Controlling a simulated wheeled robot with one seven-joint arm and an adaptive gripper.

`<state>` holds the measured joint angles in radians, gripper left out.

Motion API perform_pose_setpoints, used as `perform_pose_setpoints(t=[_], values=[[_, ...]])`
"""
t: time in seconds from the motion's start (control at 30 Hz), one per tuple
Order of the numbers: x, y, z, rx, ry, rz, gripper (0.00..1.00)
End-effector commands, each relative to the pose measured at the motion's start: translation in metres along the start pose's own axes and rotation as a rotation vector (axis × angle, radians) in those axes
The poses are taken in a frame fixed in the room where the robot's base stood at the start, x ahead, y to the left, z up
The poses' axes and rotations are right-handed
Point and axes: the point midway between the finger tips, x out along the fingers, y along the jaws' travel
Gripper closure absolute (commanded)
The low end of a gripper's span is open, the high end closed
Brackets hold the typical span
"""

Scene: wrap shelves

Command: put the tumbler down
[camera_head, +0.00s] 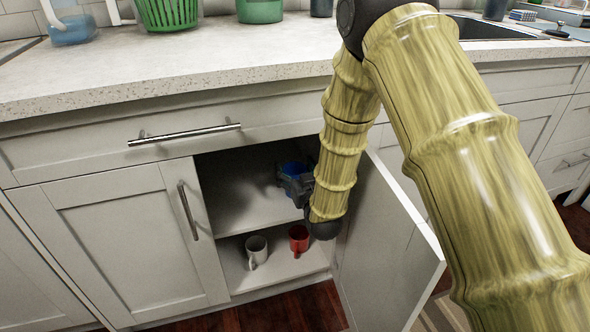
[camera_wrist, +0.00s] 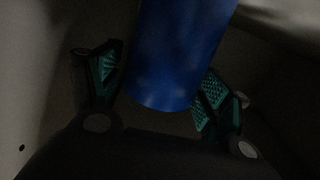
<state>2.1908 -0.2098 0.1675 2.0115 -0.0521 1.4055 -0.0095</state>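The blue tumbler (camera_head: 291,167) is inside the open cabinet at the upper shelf level, partly hidden by my gripper (camera_head: 295,184). In the wrist view the tumbler (camera_wrist: 178,50) stands between the two fingers of my gripper (camera_wrist: 158,85), tilted in the picture. The fingers are spread, with teal pads showing. A gap shows between the left finger and the tumbler; the right finger is close beside it, and I cannot tell if it touches. The tumbler's contact with the shelf (camera_head: 240,195) is hidden.
A white mug (camera_head: 256,250) and a red mug (camera_head: 299,239) stand on the lower shelf. The open cabinet door (camera_head: 385,245) is just right of my arm. The upper shelf's left part is clear. The counter (camera_head: 240,55) with a drawer front is above.

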Motion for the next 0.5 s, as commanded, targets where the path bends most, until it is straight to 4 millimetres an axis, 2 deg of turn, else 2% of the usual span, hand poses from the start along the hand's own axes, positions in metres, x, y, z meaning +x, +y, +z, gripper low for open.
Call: perform_pose_setpoints(t=[0.37, 0.5], values=[[0.0, 0.0, -0.005, 0.0, 0.001, 0.0, 0.2], [-0.015, 0.0, -0.004, 0.0, -0.002, 0.0, 0.2]])
